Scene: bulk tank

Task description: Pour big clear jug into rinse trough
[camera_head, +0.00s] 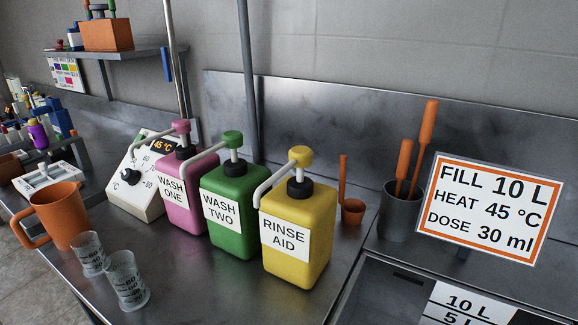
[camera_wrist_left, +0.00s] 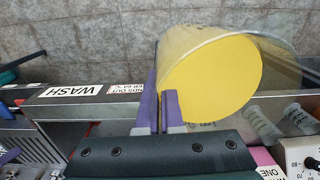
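In the left wrist view a big clear jug (camera_wrist_left: 285,72) with yellow liquid in it fills the upper middle. The purple fingers of my left gripper (camera_wrist_left: 160,112) close on the near left side of the jug, one finger on each side of its wall or handle; which of the two is hard to tell. The liquid surface is a broad yellow oval. The jug does not show in the head view. No trough labelled rinse shows in either view. My right gripper is in neither view.
A bar labelled WASH (camera_wrist_left: 90,91) runs left of the jug. The bench holds an orange jug (camera_head: 62,215), small measuring cups (camera_head: 126,281), a white heater box (camera_head: 137,187), and pink (camera_head: 180,190), green (camera_head: 233,205) and yellow (camera_head: 300,235) pump bottles. A sign (camera_head: 490,210) stands right.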

